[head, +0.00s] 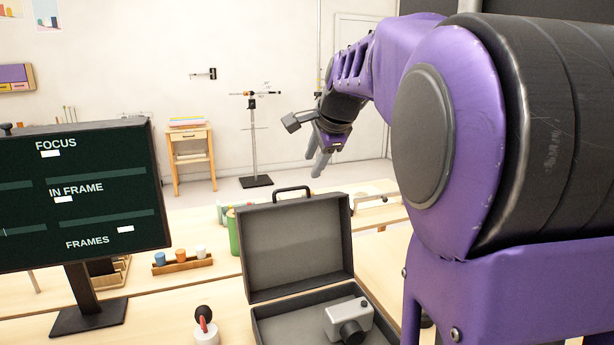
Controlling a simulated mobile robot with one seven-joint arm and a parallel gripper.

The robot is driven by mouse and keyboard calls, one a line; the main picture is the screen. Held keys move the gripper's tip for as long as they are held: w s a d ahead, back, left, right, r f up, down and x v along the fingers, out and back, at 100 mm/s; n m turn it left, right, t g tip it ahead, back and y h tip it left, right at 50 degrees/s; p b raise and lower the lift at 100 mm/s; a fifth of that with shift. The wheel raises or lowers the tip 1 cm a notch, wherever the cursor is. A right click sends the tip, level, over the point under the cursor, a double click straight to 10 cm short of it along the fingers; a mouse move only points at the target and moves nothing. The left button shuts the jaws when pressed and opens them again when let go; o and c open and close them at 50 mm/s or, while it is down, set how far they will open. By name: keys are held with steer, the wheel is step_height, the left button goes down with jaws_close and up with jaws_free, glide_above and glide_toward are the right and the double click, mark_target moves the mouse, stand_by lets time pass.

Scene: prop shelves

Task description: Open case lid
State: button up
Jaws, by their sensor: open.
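A dark grey case (256,319) stands on the light wood table. Its lid (296,245) is raised, nearly upright, with a black handle (292,190) on its top edge. A grey camera (346,318) lies inside the case's base, toward the right; the base's front is cut off by the picture's lower edge. My gripper (318,163) is beyond and above the lid, pointing down, open and apart from the case. No object shows between its fingers.
A dark screen (75,195) on a stand is at the left. A wooden holder (182,262) with small coloured pots stands left of the case, and a white thing with a red and black top (206,326) stands near its front left. A green bottle-like object (233,232) is beside the lid.

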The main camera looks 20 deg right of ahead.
steer(key=v, duration=0.4)
steer(key=shift+c, duration=0.9)
steer(key=shift+w+n, duration=0.3)
steer(key=shift+w, duration=0.1)
steer(key=shift+c, duration=1.3)
steer(key=w+n, duration=0.3)
steer(key=w+f+n, duration=0.1)
steer(key=w+n, duration=0.1)
steer(key=w, duration=0.2)
steer(key=w+f+n, duration=0.1)
steer(key=w+n, duration=0.2)
steer(key=shift+w+f+n+g, duration=0.2)
steer(key=shift+w+n+g, duration=0.1)
jaws_close()
steer(key=shift+w+f+n, duration=1.45)
steer(key=shift+w+f, duration=0.2)
steer(key=shift+f, duration=0.45)
steer(key=shift+w+f+n, duration=1.5)
steer(key=shift+w+f, duration=0.15)
steer(key=shift+f, duration=0.45)
steer(key=shift+w+f+n, duration=1.45)
steer(key=shift+w+f, duration=0.25)
steer(key=shift+f, duration=0.45)
